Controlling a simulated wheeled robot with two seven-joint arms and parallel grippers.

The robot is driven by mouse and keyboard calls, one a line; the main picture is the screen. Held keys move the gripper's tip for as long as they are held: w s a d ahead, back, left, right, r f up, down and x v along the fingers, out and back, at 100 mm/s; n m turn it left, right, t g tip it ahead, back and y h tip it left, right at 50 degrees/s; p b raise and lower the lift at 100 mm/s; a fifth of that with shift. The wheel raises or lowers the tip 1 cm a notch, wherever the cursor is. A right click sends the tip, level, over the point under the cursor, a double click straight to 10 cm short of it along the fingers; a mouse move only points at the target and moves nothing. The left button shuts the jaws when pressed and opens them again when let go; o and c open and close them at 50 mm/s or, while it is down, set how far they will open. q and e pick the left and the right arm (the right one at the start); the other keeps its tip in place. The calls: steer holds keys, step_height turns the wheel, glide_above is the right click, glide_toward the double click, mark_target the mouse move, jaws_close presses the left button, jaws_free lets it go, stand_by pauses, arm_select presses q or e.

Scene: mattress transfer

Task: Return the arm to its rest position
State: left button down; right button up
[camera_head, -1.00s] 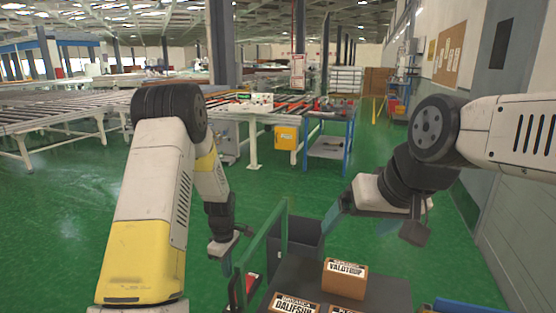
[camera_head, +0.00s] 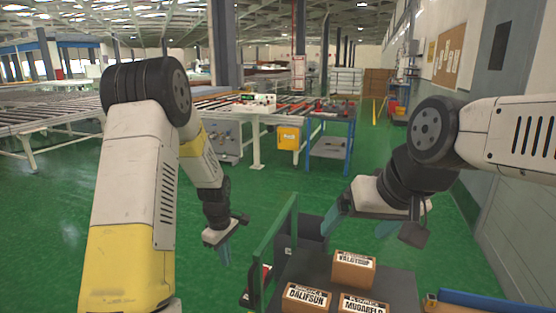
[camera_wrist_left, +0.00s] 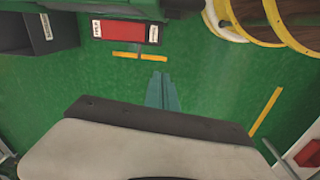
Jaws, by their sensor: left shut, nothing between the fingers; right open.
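My left arm comes in from the left in the head view, with its elbow raised. My left gripper (camera_head: 224,250) points down over the green floor, left of the cart. Its fingers are together and empty, and they also show as a narrow pair in the left wrist view (camera_wrist_left: 162,92). My right gripper (camera_head: 358,222) hangs on the right, above and behind the cart, with its fingers apart and nothing visible between them.
A dark cart top (camera_head: 312,262) carries several cardboard boxes, one of them the rear box (camera_head: 354,271). A green frame (camera_head: 276,243) stands at its left. A dark bin (camera_wrist_left: 38,32) and a red labelled box (camera_wrist_left: 126,31) show in the left wrist view. Open green floor (camera_head: 50,215) lies left.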

arm_select(q)
steer(key=s+r+m+t+h, duration=0.1)
steer(key=s+r+m, duration=0.3)
steer(key=r, duration=0.6)
steer(key=s+r+m+t, duration=0.2)
steer(key=s+r, duration=0.3)
steer(key=r, duration=0.5)
steer(key=s+d+r+m+t, duration=0.1)
steer(key=s+r+m, duration=0.2)
steer(key=s, duration=0.4)
steer(key=s+d+r+m+t, duration=0.1)
steer(key=s+r+m, duration=0.3)
steer(key=s, duration=0.3)
steer(key=shift+s+r+h, duration=0.4)
steer(key=shift+r, duration=0.05)
